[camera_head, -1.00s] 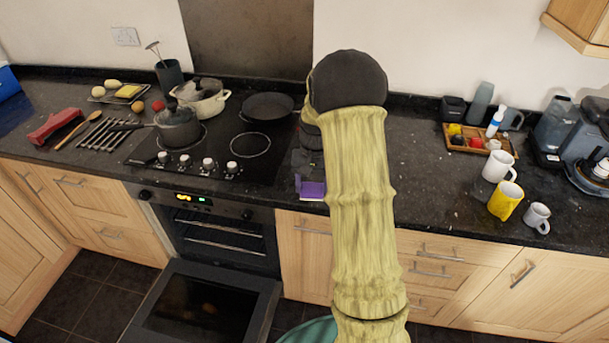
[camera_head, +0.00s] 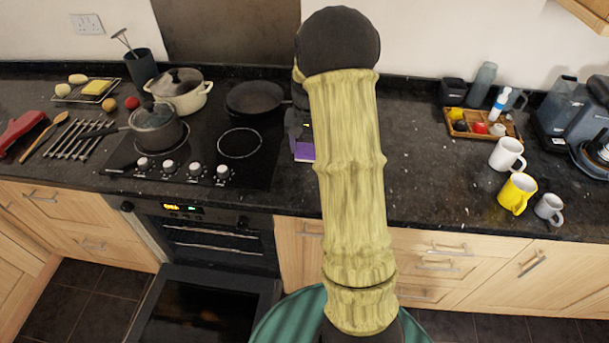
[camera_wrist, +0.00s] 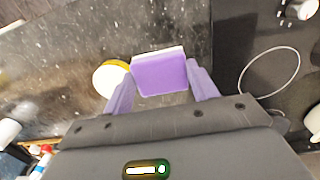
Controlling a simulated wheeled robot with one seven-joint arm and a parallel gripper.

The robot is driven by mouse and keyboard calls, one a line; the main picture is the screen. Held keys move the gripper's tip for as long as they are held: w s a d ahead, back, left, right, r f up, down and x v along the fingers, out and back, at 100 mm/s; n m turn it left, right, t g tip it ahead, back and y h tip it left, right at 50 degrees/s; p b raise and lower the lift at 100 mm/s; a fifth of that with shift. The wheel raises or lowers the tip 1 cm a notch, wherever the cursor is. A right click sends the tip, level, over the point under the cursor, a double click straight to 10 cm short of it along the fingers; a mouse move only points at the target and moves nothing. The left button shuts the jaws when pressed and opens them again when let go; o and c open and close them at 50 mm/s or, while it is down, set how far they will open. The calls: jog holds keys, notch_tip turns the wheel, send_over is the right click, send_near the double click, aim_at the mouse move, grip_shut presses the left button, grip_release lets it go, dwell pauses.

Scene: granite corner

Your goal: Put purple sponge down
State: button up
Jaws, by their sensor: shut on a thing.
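The purple sponge (camera_wrist: 160,74) with a pale edge is between the two fingers of my gripper (camera_wrist: 160,85) in the wrist view. My gripper is shut on it. In the head view a small part of the purple sponge (camera_head: 304,152) shows at the right edge of the hob, left of my arm. My arm hides most of my gripper there. The dark counter lies beneath the sponge in the wrist view; I cannot tell whether the sponge touches it.
A round yellow-rimmed item (camera_wrist: 111,78) is beside the left finger in the wrist view. The hob (camera_head: 215,150) with pots and a pan (camera_head: 255,98) lies to the left. A wooden tray (camera_head: 478,124) and several mugs stand to the right. The oven door (camera_head: 205,310) hangs open.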

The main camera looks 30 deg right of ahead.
jog(key=shift+s+a, duration=0.15)
jog(key=shift+s, duration=0.2)
jog(key=shift+s+a+f, duration=0.1)
jog(key=shift+s+f, duration=0.05)
jog(key=shift+f, duration=0.1)
notch_tip(320, 180, down, 6)
jog(key=shift+r+p, duration=0.15)
jog(key=shift+p, duration=0.45)
jog(key=shift+f+p, duration=0.45)
jog(key=shift+f, duration=1.45)
jog(key=o, duration=0.9)
jog(key=shift+f, duration=0.1)
